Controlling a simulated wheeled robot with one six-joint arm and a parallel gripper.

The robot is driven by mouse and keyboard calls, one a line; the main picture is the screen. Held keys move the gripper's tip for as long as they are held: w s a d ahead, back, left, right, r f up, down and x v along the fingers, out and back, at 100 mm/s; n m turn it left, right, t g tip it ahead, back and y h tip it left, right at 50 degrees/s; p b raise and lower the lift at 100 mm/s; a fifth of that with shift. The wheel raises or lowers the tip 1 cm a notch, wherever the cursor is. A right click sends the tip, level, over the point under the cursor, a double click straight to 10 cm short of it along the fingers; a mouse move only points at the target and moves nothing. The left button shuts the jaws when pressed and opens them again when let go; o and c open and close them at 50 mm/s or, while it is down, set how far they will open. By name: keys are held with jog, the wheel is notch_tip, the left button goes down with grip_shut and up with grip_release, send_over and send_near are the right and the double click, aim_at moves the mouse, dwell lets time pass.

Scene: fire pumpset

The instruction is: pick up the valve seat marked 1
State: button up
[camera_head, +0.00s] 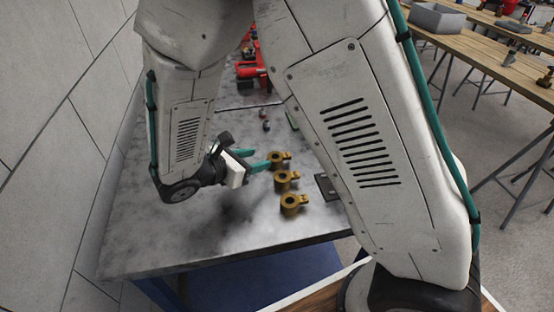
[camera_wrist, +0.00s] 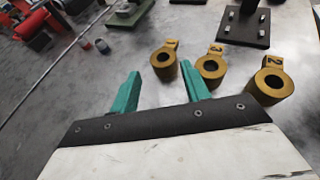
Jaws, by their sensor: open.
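Three brass ring-shaped valve seats with numbered tabs stand in a row on the grey table. In the wrist view, the left seat (camera_wrist: 165,70) has a small mark that looks like 1, though it is hard to read.
A dark plate with pegs (camera_wrist: 243,27) lies beyond the seats. Red pump parts (camera_wrist: 38,30) and small caps (camera_wrist: 102,46) are farther left. A wall (camera_head: 60,120) runs along the table's left side. The near table surface (camera_head: 200,240) is clear.

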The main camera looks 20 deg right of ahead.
aim_at(271, 159)
jog(key=x, duration=0.6)
jog(key=shift+s+f, duration=0.25)
jog(key=shift+f, duration=0.15)
jog(key=c, duration=1)
